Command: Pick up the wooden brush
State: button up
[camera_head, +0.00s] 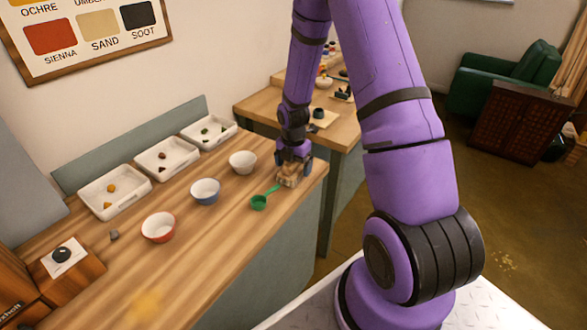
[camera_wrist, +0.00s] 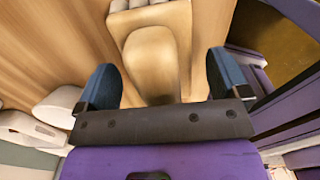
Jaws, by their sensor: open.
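The wooden brush (camera_head: 289,178) lies near the right end of the wooden table, a pale block shape partly hidden under my gripper (camera_head: 294,155). In the wrist view, the brush (camera_wrist: 152,58) has a rounded tan wooden body with a lighter, segmented part at the top edge. My gripper (camera_wrist: 163,75) is open there, with one blue-grey finger on each side of the brush and gaps showing between them. I cannot tell the exact height of the fingers over the table.
A green scoop (camera_head: 260,202) lies just left of the brush. A white bowl (camera_head: 243,162), a blue bowl (camera_head: 205,192) and a red bowl (camera_head: 158,228) stand further left. White trays (camera_head: 165,158) line the back. The table's front edge is close to the brush.

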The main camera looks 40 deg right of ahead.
jog(key=shift+f, duration=0.2)
jog(key=c, duration=1.1)
jog(key=shift+o, duration=0.2)
jog(key=shift+r, duration=0.15)
